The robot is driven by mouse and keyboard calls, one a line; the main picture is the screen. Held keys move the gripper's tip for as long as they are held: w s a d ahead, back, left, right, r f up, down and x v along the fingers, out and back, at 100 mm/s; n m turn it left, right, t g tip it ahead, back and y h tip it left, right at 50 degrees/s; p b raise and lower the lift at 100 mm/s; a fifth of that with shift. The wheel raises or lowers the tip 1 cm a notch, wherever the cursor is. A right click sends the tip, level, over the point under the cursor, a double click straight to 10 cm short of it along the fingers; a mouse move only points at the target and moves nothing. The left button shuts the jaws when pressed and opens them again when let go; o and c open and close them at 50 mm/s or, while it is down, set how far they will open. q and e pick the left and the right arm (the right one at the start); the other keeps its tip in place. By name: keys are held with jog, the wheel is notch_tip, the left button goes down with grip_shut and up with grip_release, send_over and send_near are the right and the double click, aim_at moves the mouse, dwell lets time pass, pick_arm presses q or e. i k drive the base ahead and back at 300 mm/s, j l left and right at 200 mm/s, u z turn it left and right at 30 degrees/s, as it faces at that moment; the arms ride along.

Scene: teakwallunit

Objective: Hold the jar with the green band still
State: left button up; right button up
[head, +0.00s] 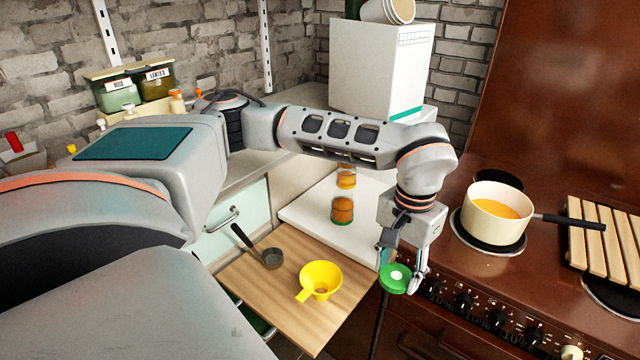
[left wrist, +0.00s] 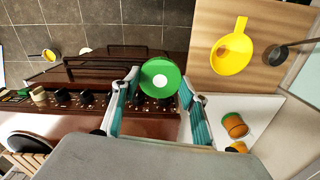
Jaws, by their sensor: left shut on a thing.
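A glass jar with orange contents and a green band near its base (head: 342,210) stands upright on the white worktop. In the left wrist view a jar of orange contents (left wrist: 235,126) shows at the right, well clear of my fingers. My left gripper (head: 402,275) is shut on a round green lid-like thing with a white centre (head: 395,279). The green thing also shows between the fingertips in the left wrist view (left wrist: 160,76). It is held off the worktop, in front of the stove. My right gripper is not in view.
A second orange jar (head: 346,178) stands behind the first. A yellow funnel (head: 320,279) and a dark ladle (head: 271,258) lie on the wooden board (head: 262,292). A cream pot (head: 495,215) of orange liquid sits on the stove at right. A white box (head: 378,70) stands behind my arm.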

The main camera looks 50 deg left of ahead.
aim_at(342, 208)
jog(key=u, duration=1.05)
